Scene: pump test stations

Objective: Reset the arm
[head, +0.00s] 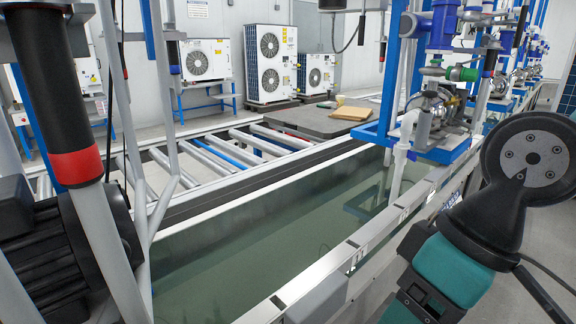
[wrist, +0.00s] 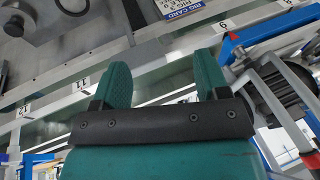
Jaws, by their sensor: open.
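My gripper (wrist: 165,72) shows in the wrist view with its two teal fingers spread apart. Nothing is held between them. A metal rail with numbered labels, including 11 (wrist: 82,85), lies beyond the fingers, and I cannot tell how far off it is. In the head view, teal and black parts of my arm stand at the right, beside the long water tank (head: 270,245). The fingers cannot be made out in the head view.
A blue-framed pump station (head: 432,150) stands over the tank. White fan units (head: 270,62) stand at the back. Poles and a black motor crowd the left.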

